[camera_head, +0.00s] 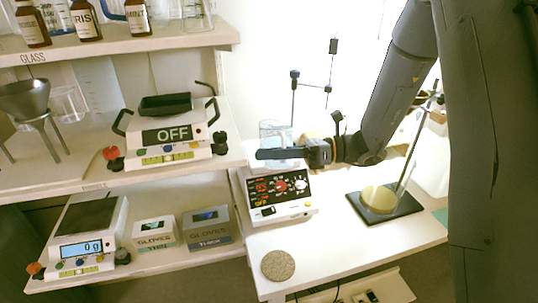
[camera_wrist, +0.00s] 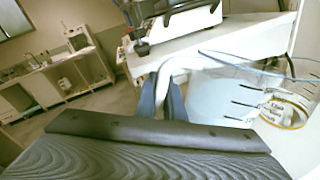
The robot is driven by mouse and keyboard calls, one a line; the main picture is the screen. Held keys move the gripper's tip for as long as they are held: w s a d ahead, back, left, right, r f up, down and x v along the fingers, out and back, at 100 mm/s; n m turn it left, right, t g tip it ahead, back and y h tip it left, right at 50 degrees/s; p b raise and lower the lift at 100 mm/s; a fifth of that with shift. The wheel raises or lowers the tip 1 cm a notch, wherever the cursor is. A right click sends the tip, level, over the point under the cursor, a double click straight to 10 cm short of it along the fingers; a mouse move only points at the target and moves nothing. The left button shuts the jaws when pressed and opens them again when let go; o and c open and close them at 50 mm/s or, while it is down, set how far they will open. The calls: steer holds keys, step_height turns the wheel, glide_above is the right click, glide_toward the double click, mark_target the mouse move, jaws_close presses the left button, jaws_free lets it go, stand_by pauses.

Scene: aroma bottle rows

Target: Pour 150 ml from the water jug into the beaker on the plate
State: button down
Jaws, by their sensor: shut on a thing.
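A clear vessel with a bluish tint, which looks like the water jug (camera_head: 275,134), shows just behind my gripper (camera_head: 282,153) in the head view. In the wrist view the jug (camera_wrist: 225,98) has a blue rim line and black graduation marks. My gripper (camera_wrist: 163,98) is shut on its pale handle. A white hot plate (camera_head: 278,196) with a black and red panel reading OFF is below the gripper. I cannot make out a separate beaker on it; the jug and gripper cover its top. A yellowish ring with writing shows through the jug, its owner unclear.
A stand with a dark base (camera_head: 384,207) and a yellow disc is to the right. A cork mat (camera_head: 278,265) lies at the table's front. Shelves on the left hold a scale (camera_head: 86,236), glove boxes (camera_head: 206,228), a second OFF device (camera_head: 168,142) and bottles (camera_head: 85,20).

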mark_target(267, 131)
steer(key=shift+w+a+r+m+p, duration=0.15)
steer(key=shift+w+r+m+p, duration=0.25)
steer(key=shift+w+r+m, duration=0.25)
steer(key=shift+w+a+r+m+p, duration=0.1)
steer(key=shift+w+r+m+p, duration=0.3)
steer(key=shift+r, duration=0.4)
stand_by(1.2)
steer(key=shift+w+a+r+m+g+h+p, duration=0.1)
steer(key=shift+w+r+m+g+h+p, duration=0.1)
steer(key=shift+w+r+m+p, duration=0.3)
steer(key=shift+w+r+m+g+h+p, duration=0.1)
steer(key=shift+w+r+m+g, duration=0.2)
steer(key=shift+r, duration=0.4)
stand_by(1.0)
steer(key=shift+s, duration=0.15)
steer(key=shift+s+f, duration=0.1)
steer(key=shift+f, duration=0.15)
steer(key=shift+w+r+p, duration=0.2)
steer(key=shift+r+p, duration=0.2)
steer(key=shift+p, duration=0.7)
stand_by(1.6)
